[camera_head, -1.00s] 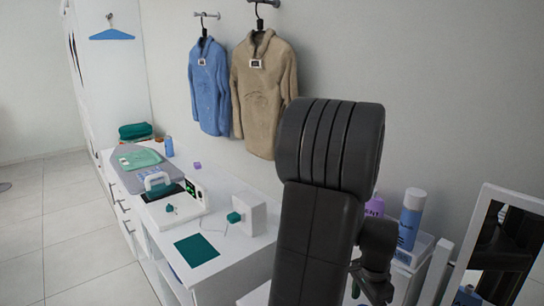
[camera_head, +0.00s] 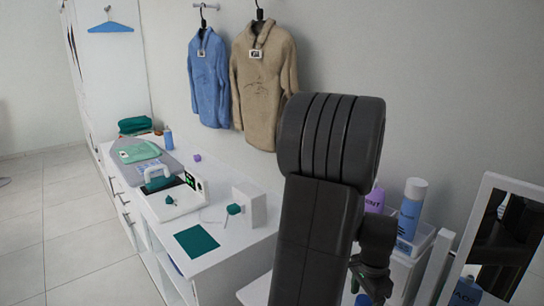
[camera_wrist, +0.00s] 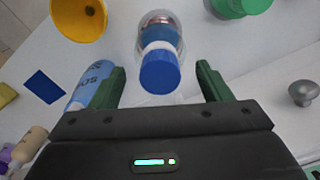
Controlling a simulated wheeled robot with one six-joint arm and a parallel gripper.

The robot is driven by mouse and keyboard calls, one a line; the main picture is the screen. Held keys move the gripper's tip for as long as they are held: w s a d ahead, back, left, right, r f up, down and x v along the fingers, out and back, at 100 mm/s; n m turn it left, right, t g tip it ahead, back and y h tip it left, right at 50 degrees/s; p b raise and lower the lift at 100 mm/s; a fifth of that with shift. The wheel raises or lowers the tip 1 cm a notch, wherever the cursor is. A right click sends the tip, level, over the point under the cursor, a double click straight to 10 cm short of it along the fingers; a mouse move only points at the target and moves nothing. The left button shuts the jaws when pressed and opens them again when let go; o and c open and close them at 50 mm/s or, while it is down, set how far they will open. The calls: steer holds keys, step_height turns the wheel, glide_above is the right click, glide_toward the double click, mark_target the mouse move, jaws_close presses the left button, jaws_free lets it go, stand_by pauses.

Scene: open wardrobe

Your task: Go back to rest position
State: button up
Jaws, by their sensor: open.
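My gripper (camera_wrist: 161,85) is open in the wrist view, its two green fingers apart. A bottle with a blue cap (camera_wrist: 160,72) shows between and beyond the fingers; I cannot tell how far below them it stands, and nothing shows as gripped. In the head view my dark arm rises in front of the right part of the counter, and the gripper end (camera_head: 370,278) is partly hidden at its lower right.
A white counter (camera_head: 225,262) runs along the wall with an ironing board (camera_head: 135,168) and a dark green square (camera_head: 197,242). A blue jacket (camera_head: 209,85) and a beige jacket (camera_head: 263,90) hang above. A mirror (camera_head: 490,245) stands at right, near a spray bottle (camera_head: 411,210).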

steer(key=shift+f+n, duration=0.25)
steer(key=shift+n, duration=0.85)
steer(key=n, duration=0.6)
steer(key=shift+r, duration=0.1)
steer(key=n, duration=0.4)
steer(key=shift+n, duration=0.4)
steer(key=n, duration=0.3)
steer(key=shift+n, duration=0.4)
steer(key=m, duration=0.4)
steer(key=shift+m, duration=0.4)
steer(key=m, duration=0.4)
steer(key=shift+a, duration=0.1)
